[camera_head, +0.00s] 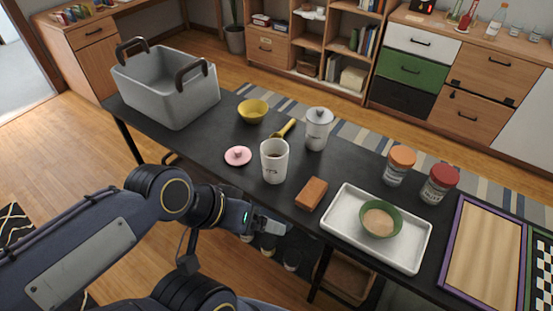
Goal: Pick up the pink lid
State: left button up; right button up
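The pink lid (238,156) lies flat on the dark table (215,135), near its front edge. It is round, with a small knob on top. My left gripper (272,226) is just off the front edge of the table, to the right of the lid and nearer to me. It is apart from the lid. Its fingers are small and seen at an angle, so I cannot tell whether they are open or shut. I see nothing held in it. My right gripper is not in view.
A white cup (274,165) stands right of the lid, and a yellow bowl (253,110) sits behind it. A grey bin (168,90) stands at the left end. A lidded white canister (317,130), brown block (311,194) and white tray (345,222) are farther right. The table left of the lid is clear.

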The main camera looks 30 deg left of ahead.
aim_at(238, 156)
jog(key=u, duration=1.35)
